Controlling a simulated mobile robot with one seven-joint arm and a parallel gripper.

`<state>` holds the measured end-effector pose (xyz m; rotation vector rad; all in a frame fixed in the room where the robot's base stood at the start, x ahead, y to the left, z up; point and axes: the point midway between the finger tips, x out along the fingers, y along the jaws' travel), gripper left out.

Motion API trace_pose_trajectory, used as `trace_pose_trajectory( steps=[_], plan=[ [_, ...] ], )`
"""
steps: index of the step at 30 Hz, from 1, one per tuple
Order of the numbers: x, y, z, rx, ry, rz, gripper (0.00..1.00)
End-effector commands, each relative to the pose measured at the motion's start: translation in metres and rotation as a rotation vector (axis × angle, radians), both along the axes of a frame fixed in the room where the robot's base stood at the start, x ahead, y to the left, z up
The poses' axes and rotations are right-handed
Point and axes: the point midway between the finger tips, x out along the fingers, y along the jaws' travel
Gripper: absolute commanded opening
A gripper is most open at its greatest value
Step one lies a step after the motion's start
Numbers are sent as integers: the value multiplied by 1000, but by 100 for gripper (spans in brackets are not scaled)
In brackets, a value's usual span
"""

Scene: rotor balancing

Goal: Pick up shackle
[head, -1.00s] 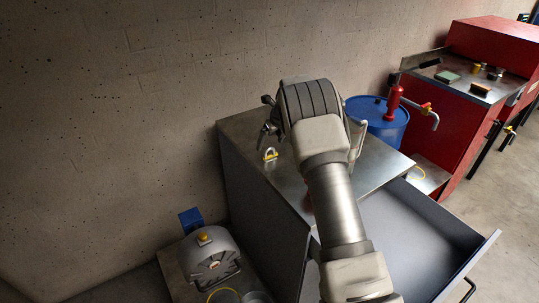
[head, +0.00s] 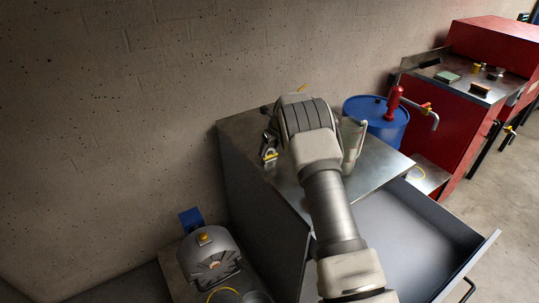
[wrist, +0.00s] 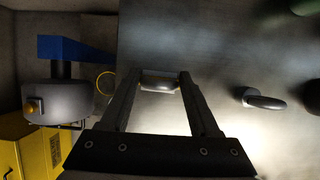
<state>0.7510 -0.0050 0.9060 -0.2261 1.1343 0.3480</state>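The shackle (head: 269,155), a small silver loop with yellow on it, lies on the metal top of the grey cabinet (head: 375,166), near its left edge. In the wrist view a silver curved piece, apparently the shackle (wrist: 158,86), shows between my two fingers near their tips. My gripper (wrist: 160,76) is open, with a finger on either side of it and gaps visible. In the head view my gripper (head: 268,144) is at the shackle, partly hidden behind my wrist. I cannot tell the exact height of the fingertips above the top.
A clear vessel (head: 352,135) stands right of my wrist. The cabinet's drawer (head: 410,235) is open and looks empty. A blue drum (head: 376,122) stands behind; a grey machine (head: 209,258) sits lower left.

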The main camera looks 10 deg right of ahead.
Motion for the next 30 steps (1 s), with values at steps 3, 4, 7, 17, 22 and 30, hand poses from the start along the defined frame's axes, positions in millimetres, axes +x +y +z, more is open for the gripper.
trace_pose_trajectory(
  steps=[3, 4, 7, 17, 22, 30],
  plan=[
    [0, 0, 0, 0, 0, 0, 27],
    [0, 0, 0, 0, 0, 0, 21],
    [0, 0, 0, 0, 0, 0, 3],
    [1, 0, 7, 0, -3, 1, 0],
    [1, 0, 35, -1, -6, 0, 0],
    [1, 0, 86, 0, -3, 1, 0]
  ],
)
